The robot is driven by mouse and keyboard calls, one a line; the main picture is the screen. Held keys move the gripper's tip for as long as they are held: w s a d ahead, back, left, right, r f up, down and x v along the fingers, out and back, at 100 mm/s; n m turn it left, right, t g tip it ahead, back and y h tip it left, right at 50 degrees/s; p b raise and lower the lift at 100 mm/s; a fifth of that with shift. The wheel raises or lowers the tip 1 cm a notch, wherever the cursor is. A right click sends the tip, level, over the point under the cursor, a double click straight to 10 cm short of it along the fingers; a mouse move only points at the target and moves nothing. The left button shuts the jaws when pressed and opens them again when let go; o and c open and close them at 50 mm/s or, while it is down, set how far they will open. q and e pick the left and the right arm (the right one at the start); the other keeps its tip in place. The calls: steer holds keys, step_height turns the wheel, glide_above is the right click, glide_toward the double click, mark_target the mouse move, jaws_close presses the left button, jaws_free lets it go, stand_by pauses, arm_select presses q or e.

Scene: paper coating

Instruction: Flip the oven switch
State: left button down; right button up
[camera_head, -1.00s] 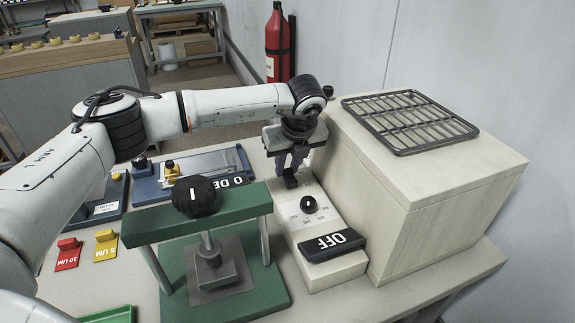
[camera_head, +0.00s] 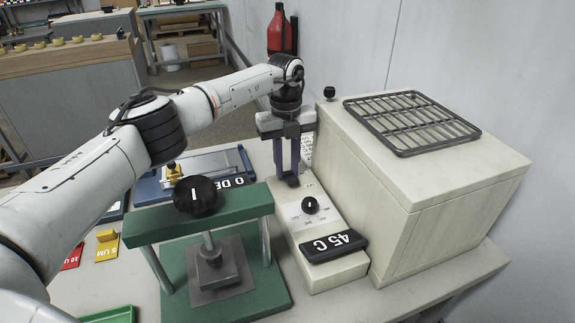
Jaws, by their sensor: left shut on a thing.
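The oven control box (camera_head: 345,271) is a long cream unit beside the cream oven (camera_head: 440,225). It carries a black round knob (camera_head: 310,205) and a black display (camera_head: 333,245) that reads 45 C. My left gripper (camera_head: 288,180) points down at the far end of this box, behind the knob. Its purple fingers are close together and shut on the oven switch, which the fingertips hide. My right gripper is not in view.
A green press (camera_head: 197,231) with a black knob stands left of the control box. A blue coating device (camera_head: 150,191) lies behind it. Red (camera_head: 70,258) and yellow (camera_head: 106,246) tools lie at left. A wire rack (camera_head: 412,122) tops the oven.

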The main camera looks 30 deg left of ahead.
arm_select(q)
steer(key=c, duration=1.5)
jaws_free()
steer(key=r, duration=0.5)
steer(key=r+b, duration=0.1)
steer(key=r, duration=0.4)
steer(key=shift+w+a+r, duration=0.15)
steer(key=shift+a+r, duration=0.05)
